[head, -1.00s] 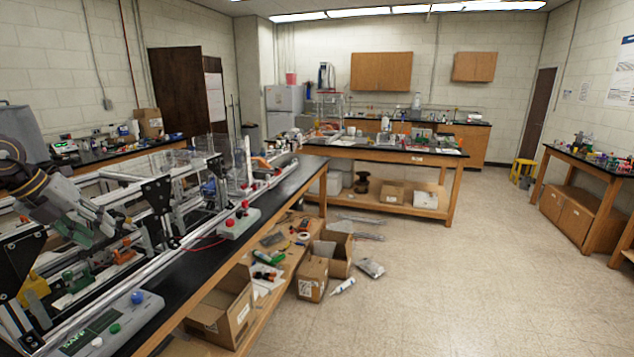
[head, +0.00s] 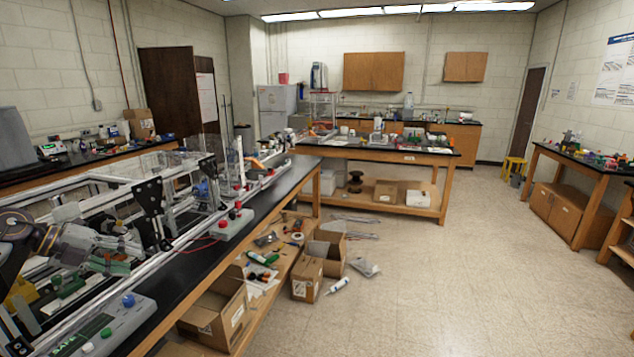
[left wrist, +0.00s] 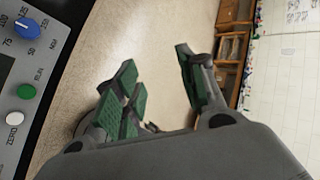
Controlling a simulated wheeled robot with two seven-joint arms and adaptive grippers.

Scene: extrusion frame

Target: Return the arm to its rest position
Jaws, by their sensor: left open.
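My left arm comes in from the left edge of the head view. My left gripper (head: 118,258), with green finger pads, is over the frame-built rig on the left bench. In the left wrist view my left gripper (left wrist: 157,72) is open, with nothing between its fingers, and the pale floor shows behind the gap. My right gripper is in neither view.
The metal extrusion frame (head: 112,182) stands on the black-topped bench (head: 228,252) close to my left arm. A control panel with knobs (head: 112,325) lies at the front left; it also shows in the left wrist view (left wrist: 30,72). Open floor (head: 440,280) lies right.

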